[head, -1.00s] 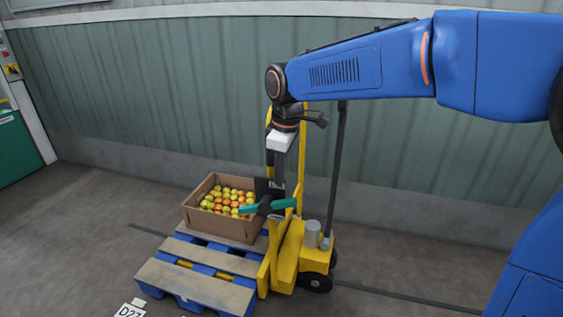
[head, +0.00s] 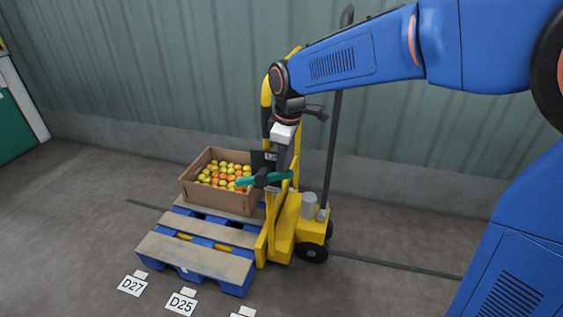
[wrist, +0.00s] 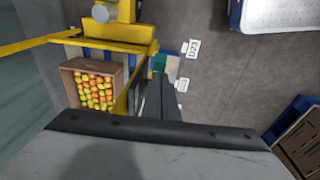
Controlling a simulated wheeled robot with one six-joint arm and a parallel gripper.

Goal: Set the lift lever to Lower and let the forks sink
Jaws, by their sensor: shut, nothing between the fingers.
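The yellow stacker truck (head: 285,228) stands by the wall with its mast upright. A teal lever-like bar (head: 245,183) with a dark hub sits on its near side, in front of a small dark panel (head: 262,160). Its setting is not readable. My gripper (head: 272,172) points down at the bar, and its tip overlaps it; touching cannot be told. In the wrist view, my dark fingers (wrist: 160,82) are together with nothing between them, and a teal patch shows beyond. The forks show as yellow between the slats of the blue pallet (head: 205,262); their height is unclear.
Floor labels (head: 181,302) lie in front. The wrist view shows a white tray (wrist: 280,12) and brown crate (wrist: 300,140) to the right. Floor left of the pallet is clear.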

